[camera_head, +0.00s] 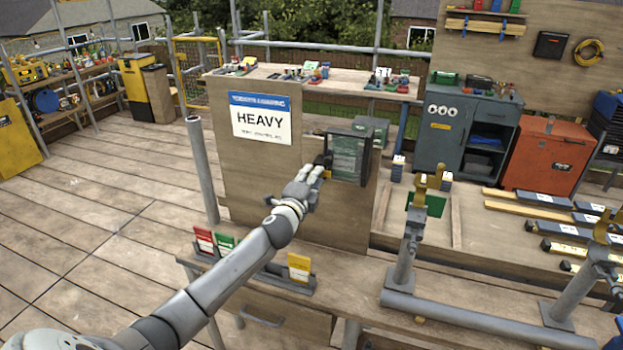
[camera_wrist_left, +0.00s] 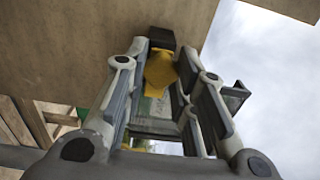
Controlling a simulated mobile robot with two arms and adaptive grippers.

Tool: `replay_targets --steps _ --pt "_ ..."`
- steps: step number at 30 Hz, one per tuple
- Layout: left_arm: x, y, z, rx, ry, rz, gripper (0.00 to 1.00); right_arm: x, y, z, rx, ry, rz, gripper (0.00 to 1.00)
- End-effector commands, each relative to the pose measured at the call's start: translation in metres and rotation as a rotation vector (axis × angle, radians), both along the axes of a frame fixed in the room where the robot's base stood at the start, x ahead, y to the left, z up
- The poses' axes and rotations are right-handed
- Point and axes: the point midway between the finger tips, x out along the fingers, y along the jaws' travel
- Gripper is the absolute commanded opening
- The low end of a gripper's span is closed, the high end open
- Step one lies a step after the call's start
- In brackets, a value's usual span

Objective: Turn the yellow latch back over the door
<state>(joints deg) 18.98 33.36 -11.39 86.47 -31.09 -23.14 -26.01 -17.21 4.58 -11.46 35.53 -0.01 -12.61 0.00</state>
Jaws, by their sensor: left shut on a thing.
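The yellow latch (camera_wrist_left: 160,72) sits between the fingers of my left gripper in the left wrist view, below a dark block (camera_wrist_left: 161,38). My left gripper (camera_head: 318,166) is shut on the latch at the left edge of a small box on the wooden panel; its fingers also show in the wrist view (camera_wrist_left: 158,80). The door (camera_head: 348,157) is a greenish see-through pane in a dark frame. In the head view the latch is mostly hidden by my fingers. I cannot tell how far the latch is turned. My right gripper is not in view.
The wooden panel (camera_head: 261,175) with a "HEAVY" sign (camera_head: 260,120) stands behind my left arm. A card rack (camera_head: 290,283) stands on the workbench below the arm. Grey pipe stands (camera_head: 404,260) with yellow brackets rise to the right. Open deck (camera_head: 110,210) lies left.

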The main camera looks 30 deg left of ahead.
Motion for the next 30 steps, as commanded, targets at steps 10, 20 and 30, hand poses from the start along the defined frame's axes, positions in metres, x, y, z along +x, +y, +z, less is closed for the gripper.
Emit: replay_targets --steps 10,20,30 --pt "0.000 -0.001 -0.001 0.000 0.001 -0.001 0.47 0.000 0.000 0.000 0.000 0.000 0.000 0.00" --pt "-0.006 -0.002 -0.001 0.000 0.001 -0.001 0.47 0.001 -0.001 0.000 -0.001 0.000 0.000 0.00" --pt "-0.058 -0.015 -0.002 -0.001 0.003 -0.003 0.47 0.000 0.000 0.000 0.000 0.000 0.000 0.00"
